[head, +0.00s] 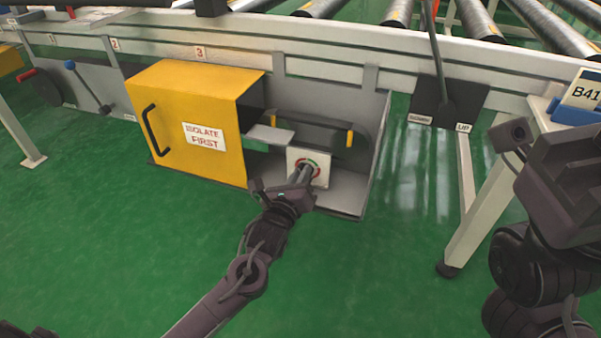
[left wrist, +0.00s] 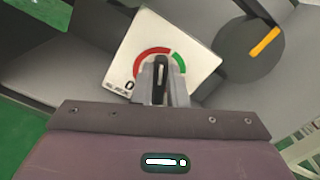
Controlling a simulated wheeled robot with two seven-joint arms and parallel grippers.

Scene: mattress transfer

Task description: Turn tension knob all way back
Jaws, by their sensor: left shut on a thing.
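The tension knob is a small dark knob on a white square plate (head: 322,162) with a red and green arc, low in the frame bay beside the yellow cover. The plate also shows in the left wrist view (left wrist: 198,54), with a "0" at the left end of the red arc. My left gripper (head: 303,174) reaches up to the plate and is shut on the knob (left wrist: 160,78). The fingers hide most of the knob. Its light mark points roughly up in the left wrist view. Part of my right arm shows at the right edge; whether its gripper is open cannot be seen.
A yellow cover (head: 182,112) marked "ISOLATE FIRST" stands left of the plate. A dark wheel with an orange mark (left wrist: 264,42) is close by the plate. Rollers (head: 471,20) run above. A white leg (head: 478,218) stands right; green floor in front is clear.

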